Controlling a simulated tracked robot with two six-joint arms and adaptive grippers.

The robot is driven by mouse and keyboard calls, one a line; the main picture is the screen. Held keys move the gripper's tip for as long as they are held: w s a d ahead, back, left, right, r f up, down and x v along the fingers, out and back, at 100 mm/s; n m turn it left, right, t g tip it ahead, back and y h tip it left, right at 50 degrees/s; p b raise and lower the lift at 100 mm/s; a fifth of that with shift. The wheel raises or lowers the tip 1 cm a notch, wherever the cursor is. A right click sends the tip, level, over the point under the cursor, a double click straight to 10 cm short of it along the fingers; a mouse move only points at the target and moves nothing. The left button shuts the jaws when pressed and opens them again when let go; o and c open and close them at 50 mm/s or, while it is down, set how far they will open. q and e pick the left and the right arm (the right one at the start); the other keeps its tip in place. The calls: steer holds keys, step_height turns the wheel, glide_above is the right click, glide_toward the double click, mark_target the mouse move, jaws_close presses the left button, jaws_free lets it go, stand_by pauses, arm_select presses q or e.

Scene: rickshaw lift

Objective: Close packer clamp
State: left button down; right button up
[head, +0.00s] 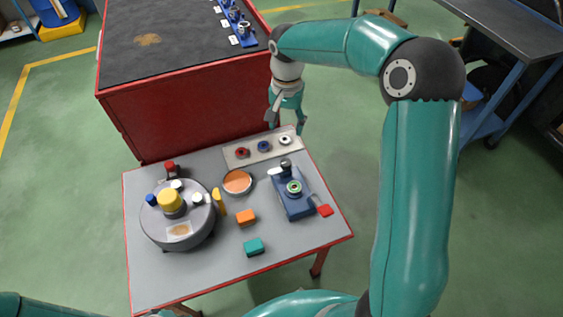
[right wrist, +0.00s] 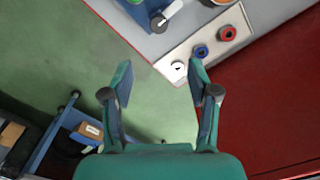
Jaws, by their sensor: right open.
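A blue clamp-like fixture (head: 297,207) stands at the right of the small grey table, with a green ring on top. A pale lever with a grey knob (head: 286,164) shows at its back end. I cannot tell how far the lever is closed. My right gripper (head: 287,124) is open and empty, beyond the table's back right corner. In the right wrist view its spread fingers (right wrist: 161,70) are apart from the fixture. My left gripper is out of view.
A pale rack (head: 250,157) with red, blue and white rings lies at the table's back edge, close to my right gripper. A round grey turntable (head: 195,233) is at left. Orange (head: 246,217) and teal (head: 253,246) blocks lie in front. A red cabinet (head: 200,110) stands behind.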

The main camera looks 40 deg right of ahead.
mark_target(285, 161)
step_height(285, 161, down, 15)
steer(key=shift+f+b, duration=0.1)
steer(key=shift+b, duration=0.25)
